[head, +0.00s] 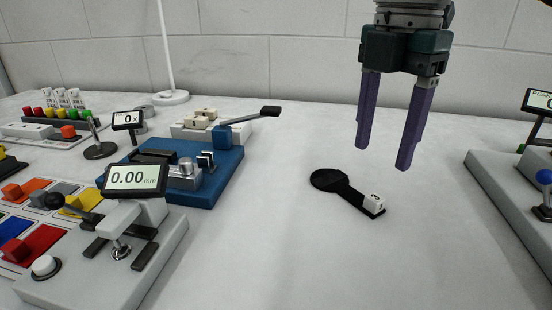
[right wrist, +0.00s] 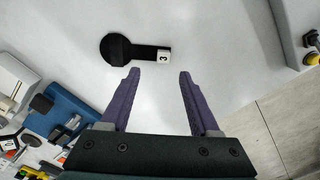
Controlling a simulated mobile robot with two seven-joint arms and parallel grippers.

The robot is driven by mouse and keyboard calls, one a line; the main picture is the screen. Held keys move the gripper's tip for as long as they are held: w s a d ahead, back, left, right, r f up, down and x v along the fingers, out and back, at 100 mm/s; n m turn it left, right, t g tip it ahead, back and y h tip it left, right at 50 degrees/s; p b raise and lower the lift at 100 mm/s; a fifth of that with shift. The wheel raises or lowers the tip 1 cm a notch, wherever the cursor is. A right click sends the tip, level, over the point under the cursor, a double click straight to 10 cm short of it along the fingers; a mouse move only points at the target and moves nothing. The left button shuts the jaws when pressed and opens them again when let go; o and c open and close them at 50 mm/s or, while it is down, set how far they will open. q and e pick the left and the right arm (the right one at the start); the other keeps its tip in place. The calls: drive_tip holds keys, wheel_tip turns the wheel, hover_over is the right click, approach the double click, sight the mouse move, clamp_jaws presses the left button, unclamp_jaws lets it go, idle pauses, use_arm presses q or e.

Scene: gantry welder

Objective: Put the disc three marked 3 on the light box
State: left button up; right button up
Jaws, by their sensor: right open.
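The disc three (head: 345,190) is a flat black disc with a handle, ending in a white block marked 3. It lies on the white table near the middle of the head view. It also shows in the right wrist view (right wrist: 118,48), beyond the fingertips, with the white end toward the right. My right gripper (head: 382,155) is open and empty, with purple fingers pointing down, above the table and apart from the disc. It also shows in the right wrist view (right wrist: 159,72). I cannot make out a light box for certain. My left gripper is not in view.
A grey device with a 0.00 mm display (head: 136,178) and a blue-based fixture (head: 215,180) stand on the left. Coloured blocks and pads (head: 40,240) lie at far left. Another grey device (head: 500,190) stands at the right edge. The table around the disc is clear.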

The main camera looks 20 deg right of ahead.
sight(376, 198)
drive_tip(key=f, duration=0.7)
drive_tip(key=shift+s+d+f+b, duration=0.2)
drive_tip(key=shift+s+b, duration=0.1)
drive_tip(key=shift+b, duration=0.1)
clamp_jaws()
